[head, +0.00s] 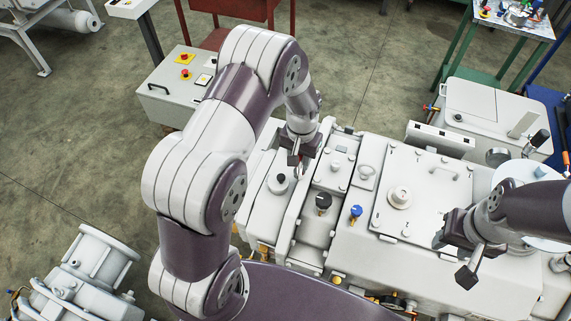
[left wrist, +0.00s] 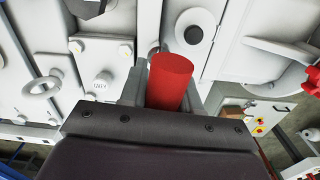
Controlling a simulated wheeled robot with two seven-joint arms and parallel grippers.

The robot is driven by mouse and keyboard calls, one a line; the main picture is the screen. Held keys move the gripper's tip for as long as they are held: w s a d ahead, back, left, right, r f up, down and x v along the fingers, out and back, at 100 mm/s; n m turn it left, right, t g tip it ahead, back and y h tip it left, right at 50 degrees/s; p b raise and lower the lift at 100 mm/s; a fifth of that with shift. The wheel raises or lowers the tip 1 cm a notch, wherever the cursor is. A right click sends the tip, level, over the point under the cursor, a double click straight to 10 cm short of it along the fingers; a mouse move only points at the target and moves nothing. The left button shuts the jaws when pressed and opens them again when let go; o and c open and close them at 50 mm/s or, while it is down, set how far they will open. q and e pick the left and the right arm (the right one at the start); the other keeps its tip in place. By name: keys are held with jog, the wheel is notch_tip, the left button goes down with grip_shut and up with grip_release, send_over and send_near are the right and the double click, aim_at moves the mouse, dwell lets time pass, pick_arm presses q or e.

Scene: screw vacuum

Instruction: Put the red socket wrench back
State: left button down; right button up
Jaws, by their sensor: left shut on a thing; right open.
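The red socket wrench (left wrist: 170,82) shows in the left wrist view as a red cylinder between the fingers of my left gripper (left wrist: 172,95). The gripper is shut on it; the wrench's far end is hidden. In the head view my left gripper (head: 297,158) hangs over the left part of the white vacuum machine (head: 340,155), where the wrench is too small to make out clearly. My right gripper (head: 455,257) is open and empty over the right part of the machine.
Black (head: 323,202) and blue (head: 357,212) knobs stand up from the machine. A grey control box (head: 170,95) with red buttons is behind it on the left. A green-legged table (head: 515,22) with tools stands at the back right.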

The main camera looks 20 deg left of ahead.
pick_arm(q)
jog(key=w+d+r+b, duration=0.2)
jog(key=d+r+b, duration=0.2)
jog(key=d+r, duration=0.25)
pick_arm(e)
notch_tip(320, 180, down, 4)
pick_arm(q)
jog(key=shift+n, duration=0.4)
jog(key=a+f+p, duration=0.1)
jog(key=a+f, duration=0.2)
jog(key=a, duration=0.1)
jog(key=a+f+p, duration=0.2)
jog(key=a+f, duration=0.1)
jog(key=f, duration=0.1)
jog(key=a+f+p, duration=0.1)
jog(key=a+f, duration=0.2)
jog(key=a, duration=0.1)
jog(key=shift+w+a+f, duration=0.15)
jog(key=shift+w+a, duration=0.2)
jog(key=shift+w+f, duration=0.15)
jog(key=shift+f, duration=0.25)
pick_arm(e)
jog(key=r, duration=0.3)
jog(key=shift+s+r, duration=0.25)
jog(key=shift+r, duration=0.15)
pick_arm(q)
jog(key=shift+f, duration=0.1)
pick_arm(e)
jog(key=shift+f, duration=0.1)
